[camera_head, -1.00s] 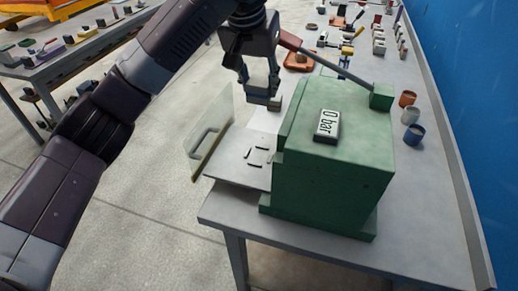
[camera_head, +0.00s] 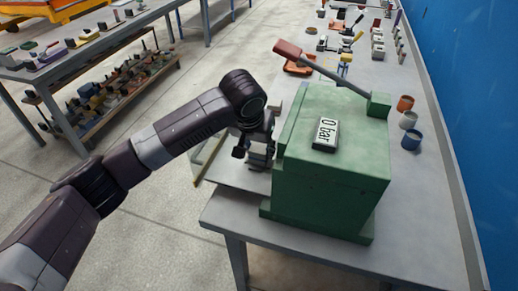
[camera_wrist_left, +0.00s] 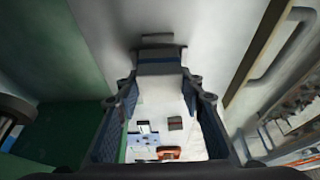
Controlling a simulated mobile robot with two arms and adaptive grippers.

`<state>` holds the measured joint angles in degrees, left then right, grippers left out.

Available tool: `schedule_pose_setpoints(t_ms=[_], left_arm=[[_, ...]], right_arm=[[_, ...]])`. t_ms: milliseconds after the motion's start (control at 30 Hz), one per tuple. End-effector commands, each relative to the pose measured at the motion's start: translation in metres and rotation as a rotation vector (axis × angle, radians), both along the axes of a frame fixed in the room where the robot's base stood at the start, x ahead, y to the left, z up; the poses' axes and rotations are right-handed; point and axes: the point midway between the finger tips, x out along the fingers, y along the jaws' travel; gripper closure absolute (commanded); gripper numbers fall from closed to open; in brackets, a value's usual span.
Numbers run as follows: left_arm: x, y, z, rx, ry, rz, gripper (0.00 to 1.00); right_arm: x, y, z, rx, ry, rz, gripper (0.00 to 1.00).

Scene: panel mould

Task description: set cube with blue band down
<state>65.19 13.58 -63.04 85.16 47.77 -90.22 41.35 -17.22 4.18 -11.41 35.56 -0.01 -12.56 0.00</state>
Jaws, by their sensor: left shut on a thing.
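The cube with blue band (camera_wrist_left: 160,66) is a grey block with a dark bluish stripe, held between my left fingertips in the left wrist view. My left gripper (camera_head: 258,158) is shut on it, beside the left face of the green press (camera_head: 330,180) and low over the grey plate (camera_head: 238,178). In the head view the cube is mostly hidden by the gripper. I cannot tell whether it touches the plate. The marks on the plate are covered now. My right gripper is not in view.
A clear guard with a handle (camera_wrist_left: 290,48) stands open beside the plate. The press has a red-handled lever (camera_head: 330,68) and a "0 bar" display (camera_head: 326,133). Several small cups (camera_head: 408,120) stand right of it. The table's (camera_head: 440,220) near right part is clear.

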Motion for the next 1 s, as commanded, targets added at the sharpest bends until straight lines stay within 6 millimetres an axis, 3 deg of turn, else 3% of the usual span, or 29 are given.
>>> schedule_pose_setpoints(t_ms=[367, 400, 567, 867, 1000], left_arm=[[0.0, 0.0, -0.009, -0.001, -0.002, 0.0, 0.92], [0.0, 0.0, -0.01, 0.0, -0.001, 0.0, 0.63], [0.0, 0.0, -0.01, -0.001, -0.002, 0.0, 0.47], [0.001, 0.0, -0.008, -0.001, -0.003, 0.0, 0.47], [-0.004, 0.001, 0.006, -0.003, -0.004, -0.001, 0.47]], right_arm=[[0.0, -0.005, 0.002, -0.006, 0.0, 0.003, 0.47], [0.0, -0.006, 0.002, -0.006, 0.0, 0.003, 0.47], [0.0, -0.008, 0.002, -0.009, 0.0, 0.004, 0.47], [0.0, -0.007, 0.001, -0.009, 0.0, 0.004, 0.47], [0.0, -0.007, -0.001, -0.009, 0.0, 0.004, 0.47]])
